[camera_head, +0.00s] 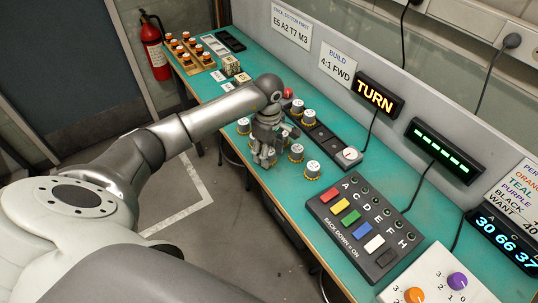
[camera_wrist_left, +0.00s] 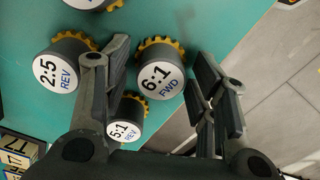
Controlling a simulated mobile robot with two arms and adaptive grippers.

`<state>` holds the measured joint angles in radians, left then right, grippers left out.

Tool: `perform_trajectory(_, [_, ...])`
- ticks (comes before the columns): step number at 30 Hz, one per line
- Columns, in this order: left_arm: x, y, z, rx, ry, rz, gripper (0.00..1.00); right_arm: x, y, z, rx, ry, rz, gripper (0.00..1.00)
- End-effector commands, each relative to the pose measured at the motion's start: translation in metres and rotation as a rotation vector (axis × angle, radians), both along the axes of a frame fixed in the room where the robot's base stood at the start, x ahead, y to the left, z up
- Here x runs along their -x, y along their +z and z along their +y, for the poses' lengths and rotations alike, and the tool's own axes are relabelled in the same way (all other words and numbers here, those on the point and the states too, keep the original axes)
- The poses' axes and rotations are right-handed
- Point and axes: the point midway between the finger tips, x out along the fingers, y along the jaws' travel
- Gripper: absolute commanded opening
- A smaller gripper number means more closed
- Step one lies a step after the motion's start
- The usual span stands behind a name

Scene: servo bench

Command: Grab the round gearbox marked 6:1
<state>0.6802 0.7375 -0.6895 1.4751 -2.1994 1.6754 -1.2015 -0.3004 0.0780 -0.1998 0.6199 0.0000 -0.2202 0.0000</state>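The round gearbox marked 6:1 FWD (camera_wrist_left: 161,80) shows in the left wrist view, with a white face, a dark body and a yellow toothed rim. It lies between the two spread fingers of my left gripper (camera_wrist_left: 163,58), which is open and empty. I cannot tell whether a finger touches it. A gearbox marked 5:1 REV (camera_wrist_left: 125,118) is close by the left finger, and one marked 2:5 REV (camera_wrist_left: 60,73) is outside that finger. In the head view my left gripper (camera_head: 263,159) points down among the gearboxes; I cannot tell which one there is 6:1.
More round gearboxes (camera_head: 312,170) stand close around on the teal bench (camera_head: 290,193). A dark tray (camera_head: 325,137) lies behind them. A panel with coloured keys (camera_head: 361,222) is to the right. The bench's front edge is near the gripper, with floor beyond.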

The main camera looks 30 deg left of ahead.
Motion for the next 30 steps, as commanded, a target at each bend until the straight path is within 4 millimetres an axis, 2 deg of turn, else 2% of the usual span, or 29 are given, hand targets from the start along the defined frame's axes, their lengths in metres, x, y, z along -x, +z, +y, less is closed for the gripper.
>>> perform_trajectory(1, [0.000, 0.000, 0.000, 0.000, 0.000, 0.000, 0.42, 0.000, 0.000, 0.000, 0.000, 0.000, 0.000, 0.55])
perform_trajectory(9, [0.000, 0.001, 0.000, 0.000, 0.000, -0.001, 0.09, 0.000, 0.000, 0.000, 0.000, 0.000, 0.000, 0.55])
perform_trajectory(20, [-0.001, 0.006, 0.001, 0.000, 0.001, -0.003, 0.09, 0.000, -0.004, -0.001, 0.001, 0.001, 0.000, 0.55])
perform_trajectory(23, [-0.001, 0.015, 0.001, -0.003, 0.000, -0.005, 0.09, 0.000, -0.012, -0.001, 0.002, 0.001, 0.000, 0.55])
perform_trajectory(26, [-0.001, 0.032, 0.001, -0.003, 0.000, -0.007, 0.09, 0.000, -0.022, -0.002, 0.002, 0.001, 0.000, 0.55])
perform_trajectory(30, [0.023, 0.059, -0.006, -0.003, -0.004, -0.006, 0.09, 0.000, -0.026, -0.002, 0.003, 0.001, -0.001, 0.55])
